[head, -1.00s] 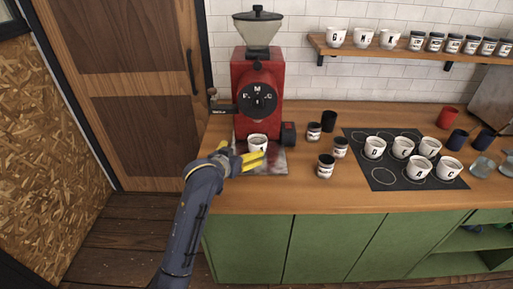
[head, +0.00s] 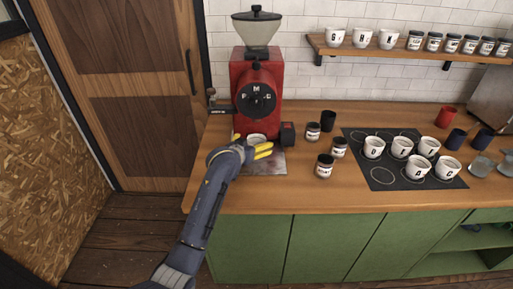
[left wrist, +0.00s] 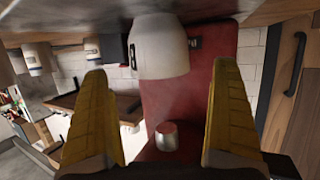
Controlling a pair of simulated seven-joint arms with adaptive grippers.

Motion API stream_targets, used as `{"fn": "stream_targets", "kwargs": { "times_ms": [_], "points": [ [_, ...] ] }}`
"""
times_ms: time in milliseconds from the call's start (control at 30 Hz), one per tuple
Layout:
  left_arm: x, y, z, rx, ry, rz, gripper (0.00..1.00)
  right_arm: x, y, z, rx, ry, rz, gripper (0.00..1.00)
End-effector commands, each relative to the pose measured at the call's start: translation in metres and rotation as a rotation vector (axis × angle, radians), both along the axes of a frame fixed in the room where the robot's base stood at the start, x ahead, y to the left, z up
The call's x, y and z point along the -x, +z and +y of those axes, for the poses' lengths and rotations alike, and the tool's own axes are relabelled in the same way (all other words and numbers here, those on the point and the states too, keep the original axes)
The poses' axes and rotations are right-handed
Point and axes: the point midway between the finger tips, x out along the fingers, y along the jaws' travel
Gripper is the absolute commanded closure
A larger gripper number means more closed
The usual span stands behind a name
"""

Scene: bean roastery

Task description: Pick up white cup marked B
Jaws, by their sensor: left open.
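A white cup (head: 256,137) stands on the metal plate under the red grinder; in the head view its lower part is hidden behind my left gripper (head: 263,151). The left wrist view shows this cup (left wrist: 162,45) upside down, just beyond and between my open yellow fingers, with nothing held. A dark label is at its edge, but I cannot read the letter. Several white lettered cups stand on the dark mat (head: 385,182) to the right; the front middle cup (head: 416,167) has a letter too small to read surely. My right gripper is not in view.
The red grinder (head: 243,95) rises directly behind the cup. Dark-lidded jars (head: 324,167) and a black cup (head: 328,120) stand to its right. A wall shelf (head: 400,54) holds cups and jars. The front counter strip (head: 300,196) is clear.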

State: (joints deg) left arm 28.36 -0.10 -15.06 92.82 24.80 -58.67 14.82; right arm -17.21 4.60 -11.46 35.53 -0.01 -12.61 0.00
Motion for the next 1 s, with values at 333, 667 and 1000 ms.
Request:
{"fn": "stream_targets", "kwargs": {
  "times_ms": [333,667,1000],
  "points": [
    [-0.031,-0.012,-0.011,0.000,0.000,0.000,0.04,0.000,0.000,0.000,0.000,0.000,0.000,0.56],
    [-0.036,-0.015,-0.012,-0.001,0.000,0.000,0.04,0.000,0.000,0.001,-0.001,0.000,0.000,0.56],
    [-0.036,-0.015,-0.012,-0.001,0.000,0.000,0.35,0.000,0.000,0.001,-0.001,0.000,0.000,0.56]
  ]
}}
